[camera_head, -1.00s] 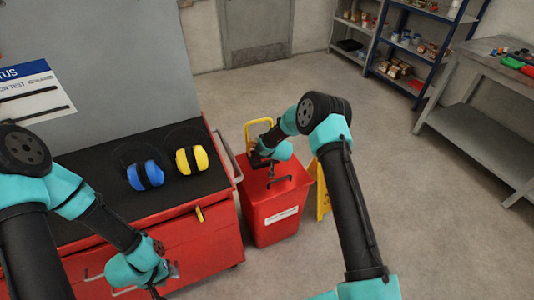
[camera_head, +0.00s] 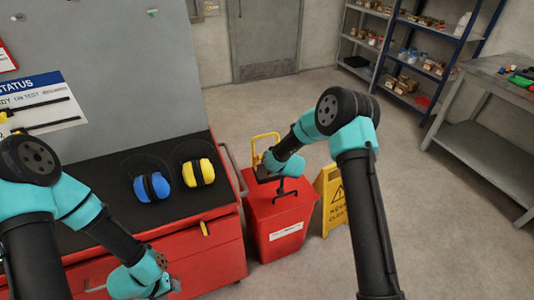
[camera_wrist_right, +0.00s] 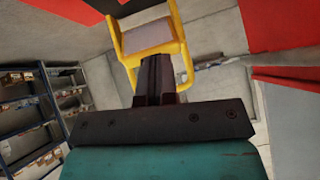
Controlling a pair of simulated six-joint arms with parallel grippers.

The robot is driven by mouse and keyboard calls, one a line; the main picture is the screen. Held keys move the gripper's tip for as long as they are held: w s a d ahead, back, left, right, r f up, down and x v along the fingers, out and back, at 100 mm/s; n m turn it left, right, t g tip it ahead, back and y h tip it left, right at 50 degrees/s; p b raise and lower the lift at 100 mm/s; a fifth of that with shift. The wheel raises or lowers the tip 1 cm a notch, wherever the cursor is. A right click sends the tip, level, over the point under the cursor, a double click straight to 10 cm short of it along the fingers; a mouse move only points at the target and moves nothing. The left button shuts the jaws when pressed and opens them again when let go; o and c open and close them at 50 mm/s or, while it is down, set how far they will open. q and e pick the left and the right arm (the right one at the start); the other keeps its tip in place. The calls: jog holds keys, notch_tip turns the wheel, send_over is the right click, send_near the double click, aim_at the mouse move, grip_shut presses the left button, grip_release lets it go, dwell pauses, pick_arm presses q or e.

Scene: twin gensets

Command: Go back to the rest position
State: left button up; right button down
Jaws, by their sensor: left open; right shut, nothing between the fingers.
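My left gripper (camera_head: 172,286) is low in the head view, in front of the red cabinet's drawer face.
The red cabinet (camera_head: 215,262) has a black top with blue ear defenders (camera_head: 151,187) and yellow ear defenders (camera_head: 198,172). The red bin (camera_head: 280,222) stands beside it, with a yellow warning sign (camera_head: 332,205) to its right. Floor farther right is clear up to the grey workbench (camera_head: 490,145).

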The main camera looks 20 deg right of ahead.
jog(key=s+f+g, duration=0.2)
jog(key=s, duration=1)
jog(key=s+f+m+g+y, duration=0.1)
jog(key=s+f+g, duration=0.2)
jog(key=s, duration=1)
jog(key=s+f+m+g, duration=0.1)
jog(key=s+f+g, duration=0.1)
jog(key=s, duration=1)
jog(key=shift+s+a+f+g+y, duration=0.25)
jog(key=shift+s+f+g+y, duration=0.15)
jog(key=shift+g, duration=0.2)
